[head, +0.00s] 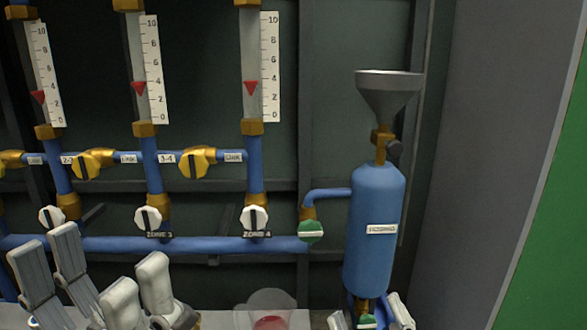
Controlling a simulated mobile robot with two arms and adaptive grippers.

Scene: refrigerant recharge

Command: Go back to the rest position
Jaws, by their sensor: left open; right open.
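My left gripper (96,283) is at the lower left, in front of the lower blue pipe. Its grey fingers stand apart with nothing between them. My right gripper (371,314) is at the bottom edge, with pale fingertips on either side of the green valve (367,322) under the blue tank (375,225). It is open. Most of it is below the frame, and I cannot tell whether it touches the valve. A grey funnel (387,92) sits upright on top of the tank.
Sight tubes with scales (270,65) and red markers stand at the back. Yellow valves (197,164), white knobs (254,218) and a green knob (311,232) sit on blue pipes (200,244). A clear cup with red content (270,321) stands between my grippers.

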